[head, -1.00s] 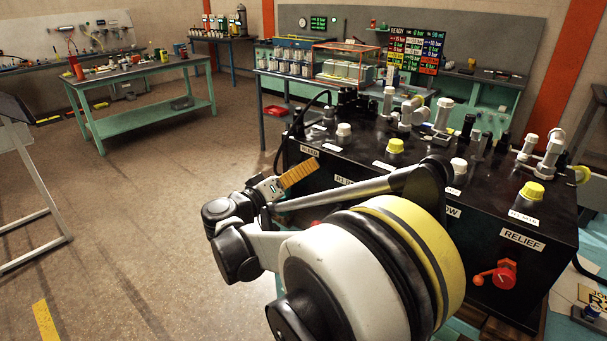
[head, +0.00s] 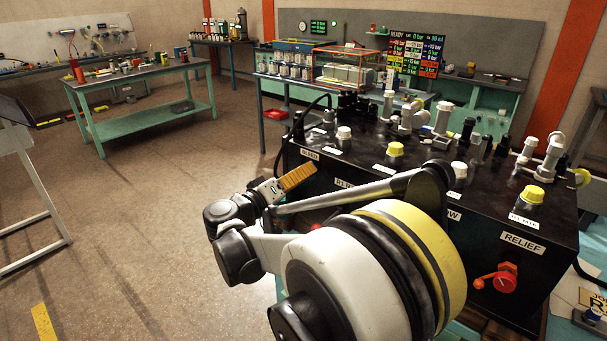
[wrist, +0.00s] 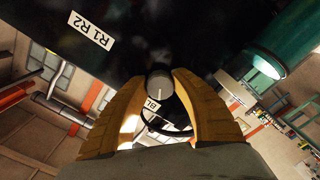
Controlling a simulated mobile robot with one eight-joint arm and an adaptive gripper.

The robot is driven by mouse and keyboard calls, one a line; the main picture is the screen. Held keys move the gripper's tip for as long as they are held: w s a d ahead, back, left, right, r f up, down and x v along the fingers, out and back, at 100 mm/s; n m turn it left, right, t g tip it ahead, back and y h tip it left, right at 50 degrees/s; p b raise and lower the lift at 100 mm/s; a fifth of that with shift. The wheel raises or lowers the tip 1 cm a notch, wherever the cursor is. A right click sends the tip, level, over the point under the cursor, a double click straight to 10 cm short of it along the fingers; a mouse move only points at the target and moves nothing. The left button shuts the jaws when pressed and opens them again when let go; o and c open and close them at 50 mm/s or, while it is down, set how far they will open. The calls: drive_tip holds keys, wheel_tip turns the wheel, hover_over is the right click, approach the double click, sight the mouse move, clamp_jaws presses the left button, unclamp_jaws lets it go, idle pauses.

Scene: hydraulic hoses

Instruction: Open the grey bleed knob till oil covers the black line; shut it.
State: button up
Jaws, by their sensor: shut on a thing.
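The grey bleed knob (wrist: 159,84), round with a pale pointer line, sits on a dark face in the wrist view. My gripper (wrist: 160,76) has its two ribbed orange fingers closed around it, one on each side. A partly hidden white label (wrist: 152,105) lies just below the knob. In the head view my gripper (head: 298,177) is at the left end of the black block (head: 470,221), under its BLEED label (head: 308,154); the knob is hidden there. I cannot make out the oil level or the black line in either view.
A green cylinder (wrist: 285,32) with a bright pale end is at the upper right of the wrist view. A black hose (wrist: 178,132) curves below the knob. Yellow and white knobs stand on the block. A red-handled RELIEF valve (head: 503,278) is on its front.

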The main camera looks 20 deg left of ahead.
drive_tip(key=n, duration=0.5)
drive_tip(key=shift+n, duration=0.3)
drive_tip(key=n, duration=0.5)
drive_tip(key=shift+n, duration=0.3)
idle(0.3)
drive_tip(key=o, duration=1.2)
drive_tip(key=shift+s, duration=0.1)
drive_tip(key=v, duration=1.2)
